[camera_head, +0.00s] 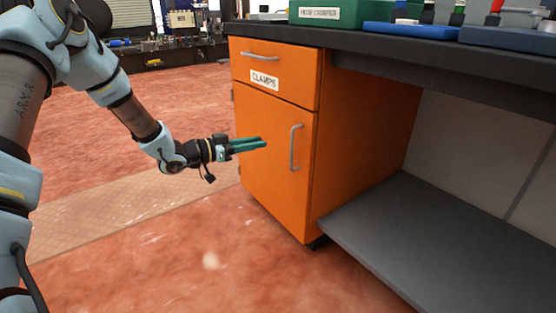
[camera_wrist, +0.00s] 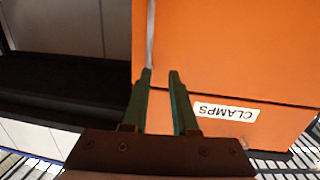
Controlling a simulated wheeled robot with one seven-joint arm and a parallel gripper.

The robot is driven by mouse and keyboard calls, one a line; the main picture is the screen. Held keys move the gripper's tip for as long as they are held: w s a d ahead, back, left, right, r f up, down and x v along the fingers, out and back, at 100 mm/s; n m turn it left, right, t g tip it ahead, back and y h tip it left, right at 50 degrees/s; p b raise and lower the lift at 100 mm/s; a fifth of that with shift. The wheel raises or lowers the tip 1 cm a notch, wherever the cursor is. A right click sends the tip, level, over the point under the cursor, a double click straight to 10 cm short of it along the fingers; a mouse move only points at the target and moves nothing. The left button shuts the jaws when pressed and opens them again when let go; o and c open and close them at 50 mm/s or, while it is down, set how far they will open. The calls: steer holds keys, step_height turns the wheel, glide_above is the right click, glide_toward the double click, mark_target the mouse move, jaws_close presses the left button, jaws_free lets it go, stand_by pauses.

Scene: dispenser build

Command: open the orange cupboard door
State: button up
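The orange cupboard door (camera_head: 270,165) is closed under a drawer marked CLAMPS (camera_head: 285,65). A grey vertical bar handle (camera_head: 296,147) is on the door's right side. My gripper (camera_head: 265,143), with dark green fingers, points at the door from the left, at about the handle's height. In the wrist view, which shows the cupboard upside down, the two fingers of my gripper (camera_wrist: 160,74) are apart with nothing between them. The handle (camera_wrist: 151,35) shows just past the left fingertip there. I cannot tell whether they touch.
The dark worktop (camera_head: 400,40) runs over the cupboard and carries a green box (camera_head: 328,12) and blue trays. A grey low shelf (camera_head: 420,235) lies right of the cupboard. The drawer has its own handle (camera_head: 259,56). The reddish floor (camera_head: 190,250) before the door is clear.

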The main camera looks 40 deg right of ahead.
steer(key=shift+m+g+h, duration=0.3)
steer(key=shift+m+g, duration=0.2)
steer(key=shift+g, duration=0.4)
steer(key=b+x, duration=0.1)
steer(key=x, duration=0.3)
steer(key=f+b+x, duration=0.1)
steer(key=x, duration=0.2)
steer(key=s+b+x, duration=0.1)
steer(key=x, duration=0.3)
steer(key=shift+s+d+f, duration=0.1)
steer(key=shift+d+f, duration=0.05)
steer(key=shift+c, duration=0.4)
jaws_close()
